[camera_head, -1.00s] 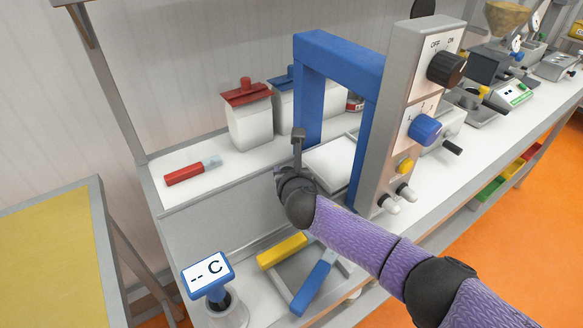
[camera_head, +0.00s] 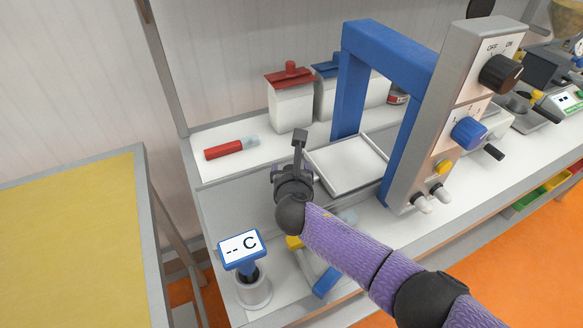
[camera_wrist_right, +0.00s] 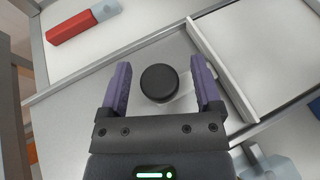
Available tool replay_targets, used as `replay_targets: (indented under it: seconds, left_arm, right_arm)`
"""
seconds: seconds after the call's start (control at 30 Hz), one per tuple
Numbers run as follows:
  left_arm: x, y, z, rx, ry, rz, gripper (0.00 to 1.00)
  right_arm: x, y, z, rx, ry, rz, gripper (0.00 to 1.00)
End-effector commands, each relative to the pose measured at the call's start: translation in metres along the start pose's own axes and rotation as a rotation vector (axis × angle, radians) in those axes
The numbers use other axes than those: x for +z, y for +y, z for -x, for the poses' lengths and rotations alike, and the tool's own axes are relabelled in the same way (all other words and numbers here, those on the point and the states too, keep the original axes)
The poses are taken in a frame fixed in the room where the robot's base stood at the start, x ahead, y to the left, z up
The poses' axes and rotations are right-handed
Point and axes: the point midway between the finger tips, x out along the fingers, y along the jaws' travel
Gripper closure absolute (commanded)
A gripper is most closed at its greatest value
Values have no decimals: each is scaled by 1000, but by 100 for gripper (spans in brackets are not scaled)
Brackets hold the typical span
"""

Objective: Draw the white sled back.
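The white sled (camera_head: 348,163) is a flat pale plate with raised rims, lying partly under the blue arch (camera_head: 352,80) and sticking out to its left. In the right wrist view, the sled (camera_wrist_right: 262,50) is at the upper right, with a round black knob (camera_wrist_right: 158,83) beside its near rim. My right gripper (camera_wrist_right: 160,62) is open, with one purple finger on each side of the knob and visible gaps. Its right finger stands between knob and rim; I cannot tell whether it touches. In the head view my right gripper (camera_head: 292,186) hides the knob. My left gripper is out of view.
A grey control column (camera_head: 435,130) stands right of the arch. White bins with red (camera_head: 291,105) and blue lids stand behind. A red-handled tool (camera_head: 224,150) lies on the shelf at left. A "-- C" display (camera_head: 241,248) stands at front left, near partly hidden yellow and blue pieces.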

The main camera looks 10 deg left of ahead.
Motion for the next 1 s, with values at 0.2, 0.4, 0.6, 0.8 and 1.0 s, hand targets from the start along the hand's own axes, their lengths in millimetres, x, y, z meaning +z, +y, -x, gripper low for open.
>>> replay_targets:
  seconds: [0.2, 0.4, 0.6, 0.8, 1.0]
  left_arm:
    - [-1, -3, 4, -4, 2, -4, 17]
    - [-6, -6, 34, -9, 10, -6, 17]
    - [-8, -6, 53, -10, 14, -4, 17]
    - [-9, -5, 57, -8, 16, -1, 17]
    - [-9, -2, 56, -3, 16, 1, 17]
  right_arm:
    - [2, 0, 4, 0, 0, 0, 18]
    - [7, 0, 42, 2, 0, 0, 18]
    - [4, 0, 83, 1, 1, 0, 18]
    - [1, 0, 99, 0, 0, 1, 18]
    - [0, 0, 99, 0, 0, 0, 18]
